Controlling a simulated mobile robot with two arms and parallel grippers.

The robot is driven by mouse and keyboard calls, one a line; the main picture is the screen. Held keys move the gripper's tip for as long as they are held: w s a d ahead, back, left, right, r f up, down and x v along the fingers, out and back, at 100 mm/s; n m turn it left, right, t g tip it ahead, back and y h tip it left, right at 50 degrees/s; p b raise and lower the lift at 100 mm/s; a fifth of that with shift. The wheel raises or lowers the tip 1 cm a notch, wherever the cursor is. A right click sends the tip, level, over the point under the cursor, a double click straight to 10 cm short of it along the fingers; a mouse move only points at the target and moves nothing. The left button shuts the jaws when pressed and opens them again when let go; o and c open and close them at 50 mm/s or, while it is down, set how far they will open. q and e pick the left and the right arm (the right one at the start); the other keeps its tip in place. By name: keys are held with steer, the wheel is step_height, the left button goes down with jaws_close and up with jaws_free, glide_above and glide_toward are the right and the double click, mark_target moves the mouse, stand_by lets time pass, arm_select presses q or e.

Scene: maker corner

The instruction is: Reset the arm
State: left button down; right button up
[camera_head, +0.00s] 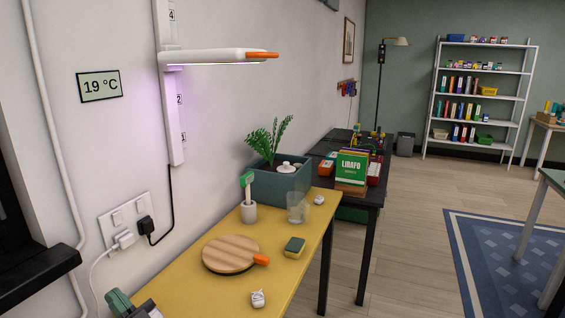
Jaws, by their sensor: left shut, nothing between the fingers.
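My left gripper (137,307) shows only in part at the bottom left edge of the view, by the near left end of the yellow table (205,293). It is shut and holds nothing; the rest of that arm is cut off by the frame. My right gripper and arm are not in view.
A wall lamp (215,57) juts out above. Open floor (410,240) lies right.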

arm_select(q)
steer(key=d+f+m+t+h, duration=0.3)
steer(key=d+m+t+h, duration=0.15)
steer(key=m+h, duration=0.5)
steer(key=d+f+m+t+h, duration=0.25)
steer(key=m+t+h, duration=0.3)
steer(key=h, duration=0.65)
steer(key=s+d+f+m+g+h, duration=0.2)
steer(key=s+d+f+g+h, duration=0.2)
steer(key=s+d+f+g, duration=0.3)
steer(key=s+a+f+n+g+y, duration=0.1)
steer(key=s+f+g, duration=0.1)
steer(key=s+g, duration=0.65)
steer(key=s+f+n+g+y, duration=0.1)
steer(key=s+f+n+g, duration=0.2)
steer(key=s, duration=1)
step_height(320, 180, down, 24)
steer(key=m+g+p, duration=0.1)
steer(key=g+p, duration=0.1)
steer(key=s+a+f+g, duration=0.1)
steer(key=s+a+f, duration=0.2)
steer(key=s+f, duration=1.2)
steer(key=shift+s+m+p, duration=0.3)
steer(key=shift+s+p, duration=0.15)
steer(key=shift+s, duration=0.2)
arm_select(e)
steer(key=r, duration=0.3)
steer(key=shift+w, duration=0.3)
